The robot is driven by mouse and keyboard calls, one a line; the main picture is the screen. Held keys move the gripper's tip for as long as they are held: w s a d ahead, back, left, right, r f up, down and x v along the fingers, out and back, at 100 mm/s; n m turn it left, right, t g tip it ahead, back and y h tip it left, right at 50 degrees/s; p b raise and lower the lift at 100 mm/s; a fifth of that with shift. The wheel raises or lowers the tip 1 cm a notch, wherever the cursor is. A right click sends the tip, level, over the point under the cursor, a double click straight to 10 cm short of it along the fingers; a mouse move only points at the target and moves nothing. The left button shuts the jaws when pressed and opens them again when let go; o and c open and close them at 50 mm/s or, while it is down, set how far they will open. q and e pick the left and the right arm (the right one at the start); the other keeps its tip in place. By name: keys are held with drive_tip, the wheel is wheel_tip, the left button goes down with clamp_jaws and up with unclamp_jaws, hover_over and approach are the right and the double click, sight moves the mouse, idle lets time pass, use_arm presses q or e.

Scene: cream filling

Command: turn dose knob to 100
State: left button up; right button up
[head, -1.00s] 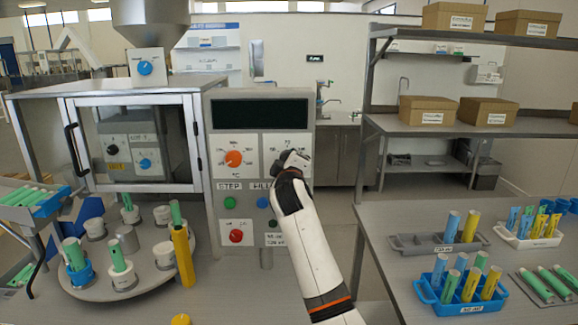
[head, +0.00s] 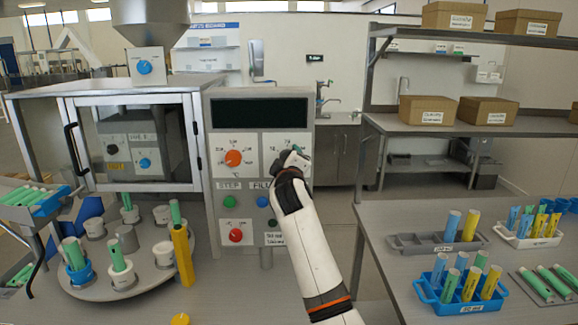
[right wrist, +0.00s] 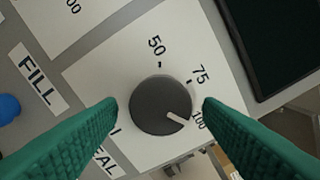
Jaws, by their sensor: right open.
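The dose knob (right wrist: 160,105) is a round dark grey dial on a white plate marked 50, 75 and 100, seen in the right wrist view. Its white pointer line points to the lower right, close to the 100 mark (right wrist: 198,120); the exact alignment is hard to tell. My right gripper (right wrist: 160,112) is open, with its green fingers on either side of the knob, apart from it in the picture. In the head view my right gripper (head: 292,160) is in front of the control panel (head: 215,150) and hides the knob. My left gripper is not in view.
The panel also has an orange knob (head: 233,158), a green button (head: 229,202), a blue button (head: 262,202) and a red knob (head: 236,235). A turntable (head: 85,290) with tubes stands at the left. A table (head: 395,275) with tube racks is at the right.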

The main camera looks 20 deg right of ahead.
drive_tip(key=b+v, duration=0.3)
drive_tip(key=v, duration=0.9)
